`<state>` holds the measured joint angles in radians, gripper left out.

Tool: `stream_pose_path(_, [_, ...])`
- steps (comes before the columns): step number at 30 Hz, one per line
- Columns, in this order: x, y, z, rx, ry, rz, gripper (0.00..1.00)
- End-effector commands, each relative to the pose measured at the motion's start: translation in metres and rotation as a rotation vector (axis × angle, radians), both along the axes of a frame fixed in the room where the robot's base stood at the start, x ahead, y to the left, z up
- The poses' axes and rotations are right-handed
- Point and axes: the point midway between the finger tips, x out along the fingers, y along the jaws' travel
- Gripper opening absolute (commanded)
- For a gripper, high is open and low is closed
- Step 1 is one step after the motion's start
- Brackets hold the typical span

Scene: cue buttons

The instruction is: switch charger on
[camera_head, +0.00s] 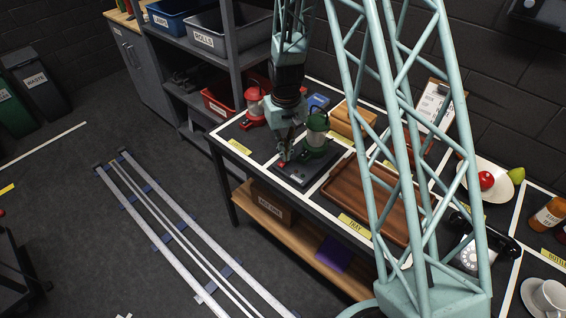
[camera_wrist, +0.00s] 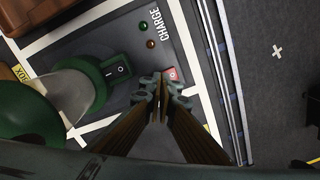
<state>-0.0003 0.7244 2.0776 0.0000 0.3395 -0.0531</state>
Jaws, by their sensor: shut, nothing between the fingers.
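The charger is a dark flat plate marked CHARGE (camera_wrist: 187,40) on the table; the head view also shows it (camera_head: 301,178). It has a red switch (camera_wrist: 171,74), a green light (camera_wrist: 143,27) and a brown-orange light (camera_wrist: 151,43). The head view shows my gripper (camera_head: 286,155) low over the plate's left end.
A red lantern (camera_head: 254,108) stands left of the charger, and a brown tray (camera_head: 355,212) lies to its right. A blue item (camera_head: 318,101) and a wooden box (camera_head: 348,122) are behind. The table's front edge is close to the charger.

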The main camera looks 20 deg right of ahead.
Motion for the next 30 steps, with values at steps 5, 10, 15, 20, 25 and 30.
stream_pose_path(5, [0.0, 0.0, -0.0019, 0.0, 0.0, 0.0, 0.0])
stream_pose_path(10, [-0.0001, 0.0, -0.0035, 0.0, 0.0, 0.0, 0.0])
stream_pose_path(15, [-0.0001, 0.0, -0.005, 0.0, 0.0, 0.0, 0.0])
stream_pose_path(20, [-0.0001, 0.0, -0.0064, 0.0, 0.0, 0.0, 0.0])
stream_pose_path(25, [-0.0001, 0.0, -0.0079, 0.0, 0.0, 0.0, 0.0])
stream_pose_path(30, [-0.0001, 0.0, -0.0095, 0.0, 0.0, 0.0, 0.0])
